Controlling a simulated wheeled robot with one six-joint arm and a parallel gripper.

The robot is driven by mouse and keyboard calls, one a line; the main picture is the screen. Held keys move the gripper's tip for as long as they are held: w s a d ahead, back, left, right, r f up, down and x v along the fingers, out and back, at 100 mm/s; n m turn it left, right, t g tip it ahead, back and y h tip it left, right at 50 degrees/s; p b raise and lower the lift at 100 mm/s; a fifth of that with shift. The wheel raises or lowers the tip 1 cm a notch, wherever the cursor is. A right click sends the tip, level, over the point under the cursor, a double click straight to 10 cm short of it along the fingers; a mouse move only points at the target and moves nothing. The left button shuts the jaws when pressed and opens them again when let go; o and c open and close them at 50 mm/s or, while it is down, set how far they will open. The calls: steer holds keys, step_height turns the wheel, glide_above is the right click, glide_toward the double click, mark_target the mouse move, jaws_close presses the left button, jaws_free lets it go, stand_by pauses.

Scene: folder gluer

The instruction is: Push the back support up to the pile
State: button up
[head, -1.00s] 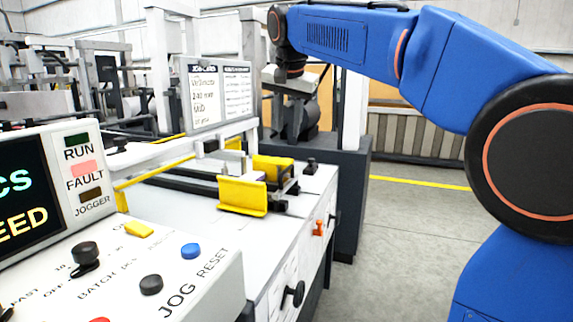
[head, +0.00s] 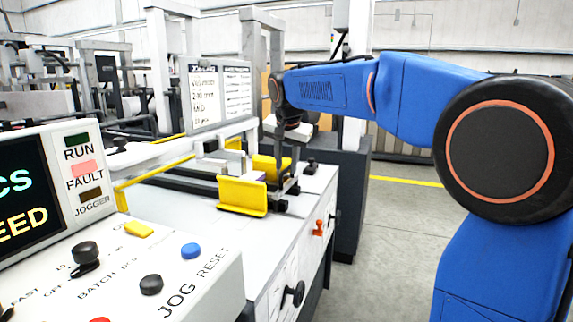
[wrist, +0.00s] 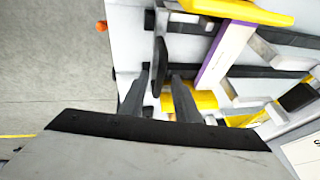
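Two yellow brackets stand at the delivery end of the machine. The nearer, larger one (head: 242,196) shows at the top of the wrist view (wrist: 245,10); the farther one (head: 268,166) is partly behind my fingers in the wrist view (wrist: 176,101). I cannot tell for sure which is the back support. A thin white pile with a purple edge (wrist: 222,55) stands between the brackets. My gripper (wrist: 160,72) points down beside the farther bracket, fingers apart, with a dark upright handle (wrist: 160,50) between or just beyond the fingertips. Contact cannot be told. It also shows in the head view (head: 287,183).
Dark rails (wrist: 285,55) run away from the brackets. A control panel (head: 150,265) stands close at left, and a sign board (head: 221,95) stands behind. An orange handle (head: 318,228) is on the table's side. Open floor (head: 385,235) lies to the right.

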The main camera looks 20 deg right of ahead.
jaws_close()
steer(key=shift+w+a, duration=0.75)
steer(key=shift+a, duration=0.3)
steer(key=shift+w+a, duration=0.75)
steer(key=shift+a, duration=0.3)
jaws_free()
steer(key=v, duration=1.7)
steer(key=shift+r, duration=0.2)
steer(key=shift+d, duration=0.1)
